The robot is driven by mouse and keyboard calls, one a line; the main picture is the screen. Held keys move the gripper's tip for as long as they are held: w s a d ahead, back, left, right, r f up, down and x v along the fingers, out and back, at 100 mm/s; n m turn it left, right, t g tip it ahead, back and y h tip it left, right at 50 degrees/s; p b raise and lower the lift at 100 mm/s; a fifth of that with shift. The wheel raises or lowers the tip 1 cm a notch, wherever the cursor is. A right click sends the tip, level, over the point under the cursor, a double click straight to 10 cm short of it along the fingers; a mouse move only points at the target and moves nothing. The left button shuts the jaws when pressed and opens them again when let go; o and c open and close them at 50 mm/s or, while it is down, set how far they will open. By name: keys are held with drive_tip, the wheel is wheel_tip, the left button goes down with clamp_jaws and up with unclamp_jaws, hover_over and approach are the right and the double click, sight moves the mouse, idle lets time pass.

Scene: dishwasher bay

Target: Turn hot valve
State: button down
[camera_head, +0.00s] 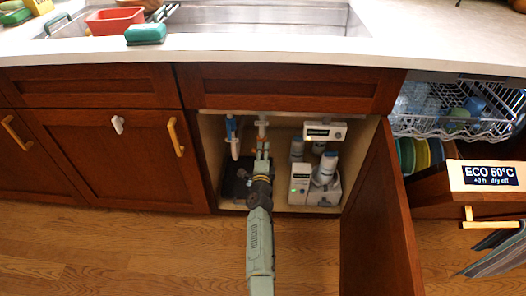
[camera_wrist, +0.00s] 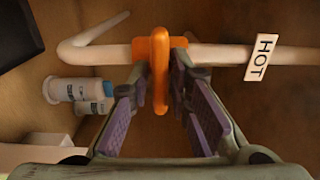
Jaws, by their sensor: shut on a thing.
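The hot valve has an orange handle (camera_wrist: 160,75) on a white pipe (camera_wrist: 220,54). A white "HOT" tag (camera_wrist: 261,57) hangs on the pipe to its right in the wrist view. The handle stands across the pipe. My gripper (camera_wrist: 160,88) has its fingers on both sides of the handle and is shut on it. In the head view my gripper (camera_head: 262,152) reaches into the open cabinet under the sink, and the handle shows only as a small orange patch (camera_head: 262,147) at its fingertips.
The open cabinet door (camera_head: 382,225) stands to the right of my arm. Water-treatment units (camera_head: 318,185) with white canisters fill the cabinet's right side. A blue-topped pipe (camera_head: 233,135) is at left. The dishwasher's upper rack (camera_head: 455,112) is out at far right.

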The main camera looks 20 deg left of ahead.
drive_tip(key=c, duration=1.6)
unclamp_jaws()
